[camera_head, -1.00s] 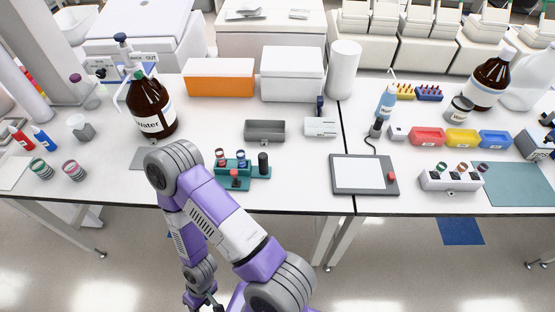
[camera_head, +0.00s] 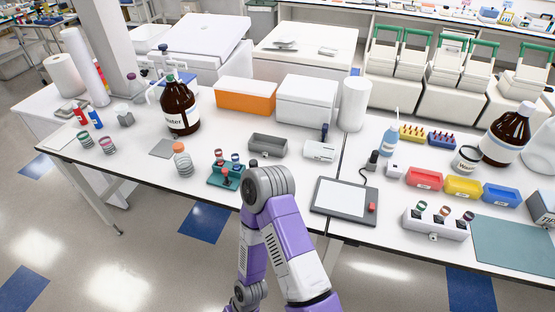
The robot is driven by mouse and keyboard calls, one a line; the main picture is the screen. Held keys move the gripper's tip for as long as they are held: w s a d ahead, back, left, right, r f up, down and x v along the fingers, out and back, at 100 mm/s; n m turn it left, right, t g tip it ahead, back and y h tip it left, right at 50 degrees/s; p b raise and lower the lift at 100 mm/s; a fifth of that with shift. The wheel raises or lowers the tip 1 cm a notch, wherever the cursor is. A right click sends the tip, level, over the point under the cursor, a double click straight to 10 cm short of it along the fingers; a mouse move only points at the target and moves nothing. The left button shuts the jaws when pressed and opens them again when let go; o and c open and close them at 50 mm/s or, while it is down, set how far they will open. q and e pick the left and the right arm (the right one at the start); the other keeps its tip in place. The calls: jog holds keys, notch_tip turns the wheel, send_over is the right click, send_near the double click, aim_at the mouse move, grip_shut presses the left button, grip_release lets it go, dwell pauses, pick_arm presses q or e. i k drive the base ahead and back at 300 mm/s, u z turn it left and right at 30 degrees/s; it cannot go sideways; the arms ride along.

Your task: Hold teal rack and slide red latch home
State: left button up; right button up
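The teal rack (camera_head: 215,180) stands near the front edge of the table, left of centre. It holds two capped tubes, and a red knob (camera_head: 225,173), which seems to be the red latch, stands at its front. How far the latch has slid is too small to tell. My other arm does not show. No gripper touches the rack in view.
An orange-capped bottle (camera_head: 182,162) stands left of the rack. A grey tray (camera_head: 268,147) lies behind it, with a brown water bottle (camera_head: 178,108) farther back left. A flat grey device (camera_head: 343,203) and a white tube rack (camera_head: 436,226) are to the right.

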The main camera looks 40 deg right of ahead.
aim_at(224, 171)
jog(key=z, duration=1)
jog(key=i, duration=0.35)
jog(key=u, duration=0.05)
